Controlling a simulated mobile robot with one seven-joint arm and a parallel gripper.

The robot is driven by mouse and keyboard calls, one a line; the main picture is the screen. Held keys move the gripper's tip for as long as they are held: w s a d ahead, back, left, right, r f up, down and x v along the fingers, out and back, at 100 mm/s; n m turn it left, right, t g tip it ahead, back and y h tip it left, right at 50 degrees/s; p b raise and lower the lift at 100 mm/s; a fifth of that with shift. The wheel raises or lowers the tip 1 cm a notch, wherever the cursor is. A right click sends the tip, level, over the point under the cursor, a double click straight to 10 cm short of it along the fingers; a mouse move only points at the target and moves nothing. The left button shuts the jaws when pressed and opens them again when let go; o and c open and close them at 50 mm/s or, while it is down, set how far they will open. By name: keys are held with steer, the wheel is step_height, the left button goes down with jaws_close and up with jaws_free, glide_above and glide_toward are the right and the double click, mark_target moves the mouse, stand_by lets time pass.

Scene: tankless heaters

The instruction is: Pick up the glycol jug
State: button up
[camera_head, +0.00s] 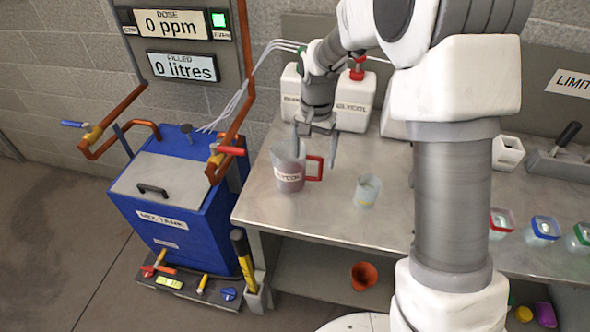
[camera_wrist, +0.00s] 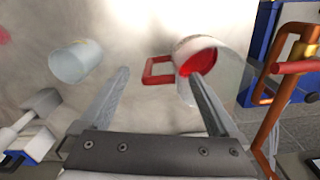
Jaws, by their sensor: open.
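The glycol jug (camera_head: 289,172) is a clear jug with a red handle, a white label only partly legible, and reddish liquid low inside. It stands upright near the left end of the steel bench (camera_head: 335,228). My gripper (camera_head: 315,158) points down above its handle side, open and empty. In the wrist view the jug (camera_wrist: 192,52) shows its red inside, and its red handle shows between the fingers of my gripper (camera_wrist: 160,75). One finger overlaps the jug's rim in that picture; I cannot tell whether they touch.
A small clear beaker (camera_head: 367,191) stands right of the jug. A white container labelled GLYCOL (camera_head: 352,108), with a red cap, stands behind my gripper. The blue mix tank (camera_head: 185,215) with copper pipes is left of the bench. Lidded pots (camera_head: 543,230) sit at right.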

steer(key=f, duration=0.7)
steer(key=shift+w+d+f, duration=0.1)
steer(key=shift+w, duration=0.3)
steer(key=shift+c, duration=0.3)
jaws_close()
